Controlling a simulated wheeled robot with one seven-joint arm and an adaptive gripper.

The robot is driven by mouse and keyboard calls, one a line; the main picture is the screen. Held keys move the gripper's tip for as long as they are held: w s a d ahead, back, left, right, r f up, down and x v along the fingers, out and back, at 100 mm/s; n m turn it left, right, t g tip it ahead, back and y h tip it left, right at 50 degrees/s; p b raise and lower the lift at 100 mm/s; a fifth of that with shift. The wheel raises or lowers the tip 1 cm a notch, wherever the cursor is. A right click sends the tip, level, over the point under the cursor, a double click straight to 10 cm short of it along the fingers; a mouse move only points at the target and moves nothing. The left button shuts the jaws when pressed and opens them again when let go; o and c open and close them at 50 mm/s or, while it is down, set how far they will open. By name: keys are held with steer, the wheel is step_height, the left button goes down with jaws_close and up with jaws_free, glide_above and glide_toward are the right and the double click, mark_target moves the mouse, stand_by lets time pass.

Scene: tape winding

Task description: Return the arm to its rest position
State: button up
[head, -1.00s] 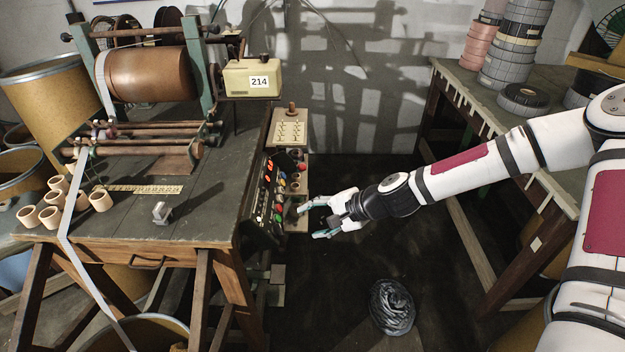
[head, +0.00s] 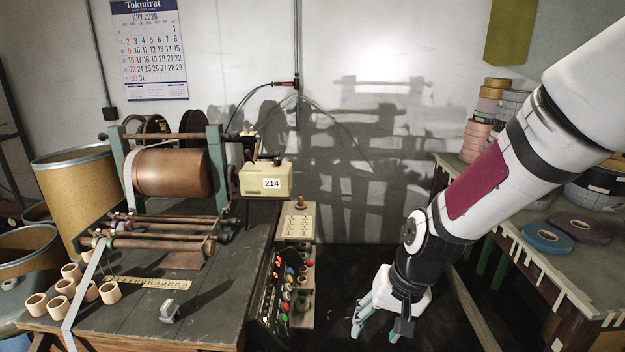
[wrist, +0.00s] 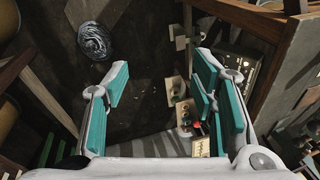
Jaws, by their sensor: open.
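My gripper (head: 378,322) hangs from my bent arm at the lower right of the head view, pointing down over the dark floor. It is to the right of the control panel (head: 277,290) and left of the right-hand table. In the wrist view my gripper (wrist: 160,85) has its teal-padded fingers spread wide with nothing between them. Beyond the fingers are the dark floor and the panel's side boxes.
A winding machine with a copper-coloured drum (head: 172,172) stands on the left workbench (head: 150,310). The right table (head: 560,262) holds tape rolls, including a blue one (head: 547,238). A dark coiled bundle (wrist: 95,41) lies on the floor. The gap between the tables is mostly clear.

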steer(key=s+d+r+n+t+h+p, duration=0.1)
steer(key=s+d+r+p, duration=0.1)
steer(key=s+r, duration=0.8)
steer(key=s+d+r+n+t+h+p, duration=0.1)
steer(key=s+d+r, duration=0.4)
steer(key=s+r, duration=0.6)
steer(key=shift+p+v, duration=0.35)
steer(key=shift+v, duration=0.65)
